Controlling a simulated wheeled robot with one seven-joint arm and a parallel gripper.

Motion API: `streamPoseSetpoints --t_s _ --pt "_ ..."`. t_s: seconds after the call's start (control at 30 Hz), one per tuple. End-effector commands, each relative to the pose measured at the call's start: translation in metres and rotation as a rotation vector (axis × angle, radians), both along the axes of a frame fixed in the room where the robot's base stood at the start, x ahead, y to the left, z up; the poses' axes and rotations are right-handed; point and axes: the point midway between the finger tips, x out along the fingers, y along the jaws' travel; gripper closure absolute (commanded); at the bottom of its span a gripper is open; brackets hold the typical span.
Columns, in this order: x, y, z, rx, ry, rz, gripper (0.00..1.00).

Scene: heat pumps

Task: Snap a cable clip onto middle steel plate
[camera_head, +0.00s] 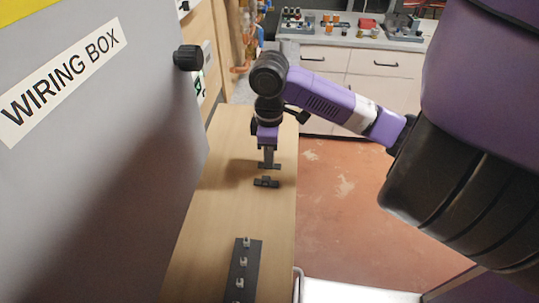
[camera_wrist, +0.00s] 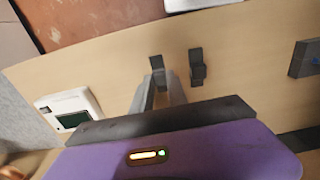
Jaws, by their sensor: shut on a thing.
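My gripper (camera_head: 268,158) is shut on a dark cable clip (camera_head: 269,166) above the wooden bench. In the wrist view, the held clip (camera_wrist: 157,72) shows at the tips of my gripper (camera_wrist: 158,88). A second dark clip (camera_head: 266,182) lies on the bench close by; it also shows in the wrist view (camera_wrist: 197,67), right of the held one and apart from it. A black base strip (camera_head: 254,254) at the near end of the bench bears several small steel plates, the middle one (camera_head: 243,261) among them. Its plate details are too small to tell.
The grey wiring box (camera_head: 100,130) with a black knob (camera_head: 187,58) stands along the bench's left side. A white device with a dark green screen (camera_wrist: 70,110) lies on the bench. The wooden bench (camera_head: 225,215) is bare between the clips and the strip.

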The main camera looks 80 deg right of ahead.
Motion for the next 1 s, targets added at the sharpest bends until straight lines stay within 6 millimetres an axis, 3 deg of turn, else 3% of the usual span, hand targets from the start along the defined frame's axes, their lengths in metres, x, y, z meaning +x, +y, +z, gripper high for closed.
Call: streamPoseSetpoints --t_s 1.0 --pt "0.000 0.000 0.047 0.000 0.000 0.001 1.00"
